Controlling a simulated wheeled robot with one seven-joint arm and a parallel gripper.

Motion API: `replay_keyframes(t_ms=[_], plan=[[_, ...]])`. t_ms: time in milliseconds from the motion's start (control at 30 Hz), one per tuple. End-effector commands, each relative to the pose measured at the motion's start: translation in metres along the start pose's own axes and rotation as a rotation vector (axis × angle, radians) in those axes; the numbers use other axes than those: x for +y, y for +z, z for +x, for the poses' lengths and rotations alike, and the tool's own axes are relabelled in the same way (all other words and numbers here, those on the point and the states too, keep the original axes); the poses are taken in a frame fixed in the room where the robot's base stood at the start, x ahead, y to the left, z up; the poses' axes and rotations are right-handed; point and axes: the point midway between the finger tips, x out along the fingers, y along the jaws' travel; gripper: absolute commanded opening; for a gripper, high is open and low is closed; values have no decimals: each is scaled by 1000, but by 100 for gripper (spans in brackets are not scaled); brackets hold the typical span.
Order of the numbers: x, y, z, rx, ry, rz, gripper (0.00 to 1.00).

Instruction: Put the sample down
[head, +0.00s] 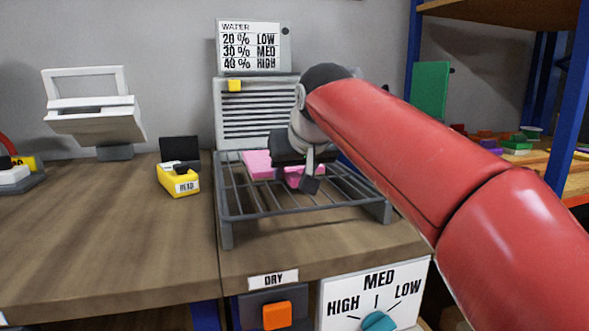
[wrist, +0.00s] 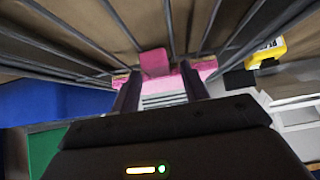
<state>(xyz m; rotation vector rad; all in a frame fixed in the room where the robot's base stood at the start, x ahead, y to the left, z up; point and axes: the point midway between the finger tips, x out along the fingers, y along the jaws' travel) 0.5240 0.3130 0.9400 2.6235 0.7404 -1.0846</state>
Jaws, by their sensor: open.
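The pink sample (head: 258,164) lies on the grey wire rack (head: 235,207), partly hidden by my gripper. In the wrist view the pink sample (wrist: 154,62) shows just beyond my fingertips, with a pink strip across behind them. My gripper (head: 309,178) is over the rack, tilted down, close above the sample. In the wrist view my gripper (wrist: 160,86) has its two dark fingers apart, so it is open. I cannot tell whether a finger touches the sample.
A louvred panel (head: 257,112) stands behind the rack, under a water sign (head: 252,47). A yellow meter (head: 179,180) sits left of the rack. A dial panel (head: 375,295) and an orange button (head: 277,315) are below the front edge. The bench at left front is clear.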

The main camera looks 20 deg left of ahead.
Motion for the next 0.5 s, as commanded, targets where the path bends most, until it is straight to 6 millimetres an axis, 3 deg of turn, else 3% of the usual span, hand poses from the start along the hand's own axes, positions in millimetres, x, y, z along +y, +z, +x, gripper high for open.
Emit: replay_keyframes(t_ms=[167, 500], plan=[[0, -3, -16, 3, 0, 0, 45], [0, -3, -88, 4, 1, 0, 45]])
